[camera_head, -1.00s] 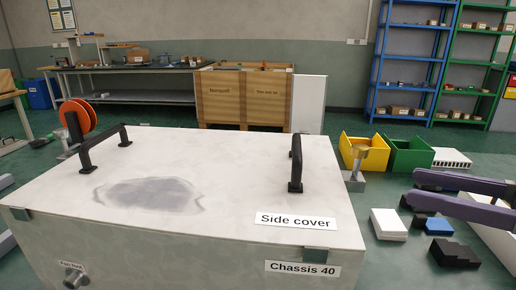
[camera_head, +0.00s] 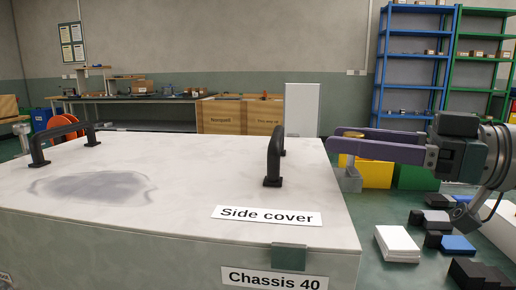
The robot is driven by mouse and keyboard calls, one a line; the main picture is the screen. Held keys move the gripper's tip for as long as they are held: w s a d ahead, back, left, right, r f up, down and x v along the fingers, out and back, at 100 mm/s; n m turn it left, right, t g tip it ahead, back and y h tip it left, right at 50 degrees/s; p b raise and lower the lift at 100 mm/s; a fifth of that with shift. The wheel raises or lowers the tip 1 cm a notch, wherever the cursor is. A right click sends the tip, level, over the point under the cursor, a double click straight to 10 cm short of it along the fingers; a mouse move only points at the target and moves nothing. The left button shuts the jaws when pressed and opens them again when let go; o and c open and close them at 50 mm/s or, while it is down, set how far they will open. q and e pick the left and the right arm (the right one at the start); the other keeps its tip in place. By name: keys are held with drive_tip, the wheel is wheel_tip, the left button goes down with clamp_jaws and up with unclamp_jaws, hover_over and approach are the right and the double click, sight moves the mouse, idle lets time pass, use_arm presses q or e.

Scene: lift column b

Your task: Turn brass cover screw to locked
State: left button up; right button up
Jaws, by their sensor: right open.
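A brass-coloured round piece (camera_head: 352,134) tops a grey post (camera_head: 351,180) beside the right edge of the chassis. I cannot tell for certain that it is the cover screw, or which way it is turned. My right gripper (camera_head: 332,138) comes in from the right with its two purple fingers apart. The fingers pass at the height of the brass piece, which shows between them and is partly hidden. I cannot tell whether they touch it. The white chassis (camera_head: 190,190) carries a "Side cover" label (camera_head: 266,215). My left gripper is not in view.
Black handles stand on the chassis top at the left (camera_head: 65,135) and right (camera_head: 273,160). Yellow (camera_head: 374,173) and green (camera_head: 417,178) bins lie behind the right gripper. A white block (camera_head: 397,244) and dark blocks lie at the lower right.

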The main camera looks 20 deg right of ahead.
drive_tip(key=shift+w+a, duration=0.15)
drive_tip(key=shift+w, duration=0.05)
clamp_jaws()
idle(0.5)
